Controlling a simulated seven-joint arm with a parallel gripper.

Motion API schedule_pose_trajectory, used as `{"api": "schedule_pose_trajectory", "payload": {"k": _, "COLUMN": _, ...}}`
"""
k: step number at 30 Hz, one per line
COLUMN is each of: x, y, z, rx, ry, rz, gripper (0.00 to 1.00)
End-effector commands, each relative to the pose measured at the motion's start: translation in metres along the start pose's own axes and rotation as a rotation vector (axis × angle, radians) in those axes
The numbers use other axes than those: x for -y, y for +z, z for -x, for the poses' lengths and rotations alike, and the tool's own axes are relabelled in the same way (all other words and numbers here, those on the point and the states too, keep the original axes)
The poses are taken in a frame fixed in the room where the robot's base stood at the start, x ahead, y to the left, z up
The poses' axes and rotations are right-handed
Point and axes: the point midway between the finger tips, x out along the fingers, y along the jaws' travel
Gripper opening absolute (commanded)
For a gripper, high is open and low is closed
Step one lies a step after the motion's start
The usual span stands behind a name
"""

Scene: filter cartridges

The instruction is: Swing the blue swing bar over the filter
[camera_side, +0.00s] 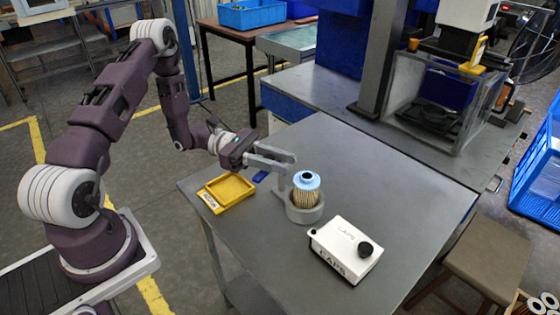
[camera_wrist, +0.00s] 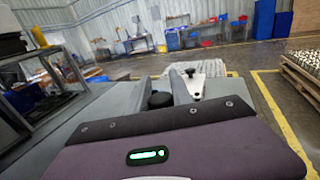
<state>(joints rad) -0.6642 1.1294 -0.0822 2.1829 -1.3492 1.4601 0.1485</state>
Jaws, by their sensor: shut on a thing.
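The filter (camera_side: 307,197), pleated and tan with a light blue top, stands upright in a round grey holder (camera_side: 305,214) on the table. A grey post (camera_side: 282,184) rises at the holder's left. My gripper (camera_side: 291,162) reaches in level from the left, its fingers above and behind the post. It is shut on the swing bar, though the grip is hard to see. A small dark blue piece (camera_side: 261,176), apparently part of the blue swing bar, shows below the fingers, left of the filter. The wrist view shows my gripper's fingers (camera_wrist: 168,88) with a black knob (camera_wrist: 160,100) between them.
A yellow tray (camera_side: 228,191) lies on the table left of the holder. A white box marked CAPS (camera_side: 346,248), with a black knob on top, stands front right of the filter. The grey table (camera_side: 410,195) is clear to the right. A clear-walled machine (camera_side: 437,105) stands behind.

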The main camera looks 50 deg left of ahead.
Motion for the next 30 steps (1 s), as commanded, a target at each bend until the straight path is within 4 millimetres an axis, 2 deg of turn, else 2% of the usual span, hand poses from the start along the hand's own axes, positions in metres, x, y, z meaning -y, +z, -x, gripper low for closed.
{"api": "schedule_pose_trajectory", "payload": {"k": 20, "x": -0.001, "y": 0.0, "z": -0.001, "rx": 0.002, "ry": 0.016, "rz": 0.0, "gripper": 0.0}}
{"api": "schedule_pose_trajectory", "payload": {"k": 30, "x": -0.01, "y": 0.001, "z": -0.019, "rx": 0.007, "ry": 0.338, "rz": 0.003, "gripper": 0.0}}
